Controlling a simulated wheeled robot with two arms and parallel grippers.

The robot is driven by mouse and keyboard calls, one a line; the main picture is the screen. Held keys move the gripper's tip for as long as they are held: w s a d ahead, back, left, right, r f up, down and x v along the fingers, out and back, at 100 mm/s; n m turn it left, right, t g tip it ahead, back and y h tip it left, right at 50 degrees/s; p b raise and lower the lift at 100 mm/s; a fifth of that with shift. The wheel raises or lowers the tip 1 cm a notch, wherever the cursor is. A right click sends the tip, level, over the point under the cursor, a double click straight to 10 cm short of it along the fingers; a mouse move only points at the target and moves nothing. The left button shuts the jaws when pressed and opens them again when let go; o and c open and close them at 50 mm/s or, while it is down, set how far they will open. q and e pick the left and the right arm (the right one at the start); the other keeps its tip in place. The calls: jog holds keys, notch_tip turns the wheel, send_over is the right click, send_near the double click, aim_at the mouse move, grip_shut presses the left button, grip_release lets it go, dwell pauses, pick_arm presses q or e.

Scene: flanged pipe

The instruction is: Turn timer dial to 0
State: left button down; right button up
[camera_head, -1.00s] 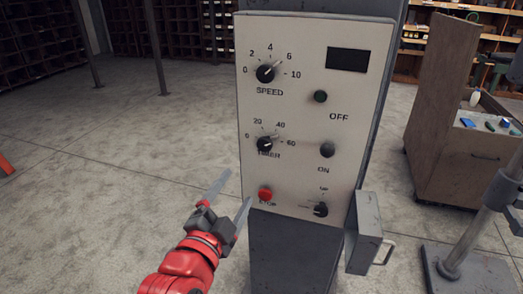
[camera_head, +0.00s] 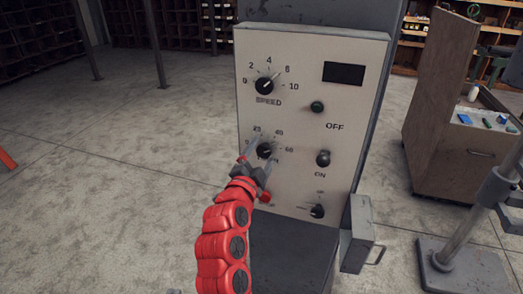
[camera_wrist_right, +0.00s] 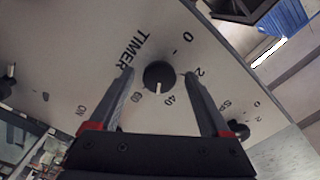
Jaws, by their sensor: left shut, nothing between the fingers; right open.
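The timer dial (camera_head: 265,150) is a black knob on the pale control panel (camera_head: 345,110). In the right wrist view the dial (camera_wrist_right: 158,74) has a white pointer mark between 40 and 60, closer to 40. My right gripper (camera_head: 261,152), on the red arm, is at the dial. Its open fingers (camera_wrist_right: 158,73) stand one on each side of the knob, with a gap on both sides; I cannot tell whether their tips reach its depth. The fingers partly cover the timer label and scale in the head view. My left gripper is not clearly in view.
The speed dial (camera_head: 264,86) is above the timer dial. The OFF button (camera_head: 317,107) and ON knob (camera_head: 323,158) are to the right, and a small selector (camera_head: 317,211) is below. A grey box with a handle (camera_head: 358,240) juts out at lower right. Open floor lies left.

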jog(key=shift+w, duration=0.15)
jog(key=shift+c, duration=0.3)
grip_shut()
jog(key=shift+f, duration=0.1)
